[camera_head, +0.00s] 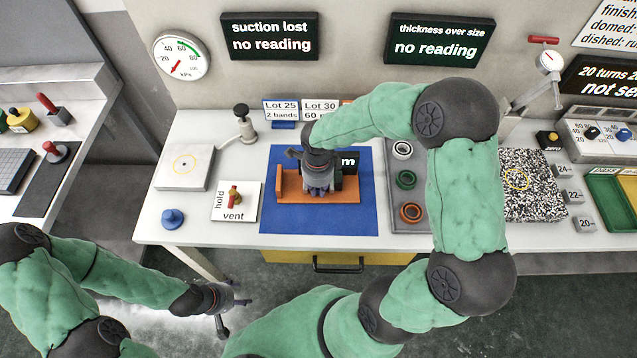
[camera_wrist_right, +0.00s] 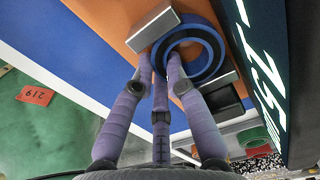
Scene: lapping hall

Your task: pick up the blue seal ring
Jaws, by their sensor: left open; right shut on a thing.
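The blue seal ring (camera_wrist_right: 217,44) shows in the right wrist view, at the tips of my right gripper's fingers, over an orange stand (camera_wrist_right: 108,22). My right gripper (camera_wrist_right: 162,62) is shut on the ring's near rim. In the head view my right gripper (camera_head: 318,190) points down at the orange stand (camera_head: 289,190) on a blue mat (camera_head: 270,222); the ring is hidden there by the hand. Whether the ring touches the stand I cannot tell. My left gripper (camera_head: 228,302) is open and empty, low at the left, in front of the table.
A grey tray (camera_head: 390,222) right of the mat holds a white ring (camera_head: 402,150), a green ring (camera_head: 406,180) and an orange ring (camera_head: 411,213). A dark sign (camera_head: 348,162) stands behind the stand. A hold/vent valve (camera_head: 234,198) and a blue knob (camera_head: 172,217) are left of the mat.

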